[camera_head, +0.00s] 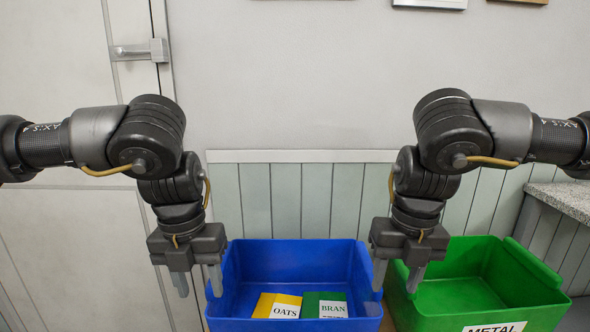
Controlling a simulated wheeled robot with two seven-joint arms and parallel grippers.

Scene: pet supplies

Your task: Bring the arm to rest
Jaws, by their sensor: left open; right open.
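My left gripper (198,281) hangs with its fingers down and apart, at the left edge of the blue bin. It is open and nothing shows between its fingers. My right gripper (396,277) also points down, open and empty, where the blue and green bins meet. Both arms come in from the sides, bent downward at the wrist, in nearly mirrored poses.
The blue bin (293,252) holds a yellow OATS item (266,302) and a green BRAN item (311,301). The green bin (515,300), labelled METAL (494,328), stands to its right. A speckled counter (566,197) is at the right edge, and a door (60,225) at the left.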

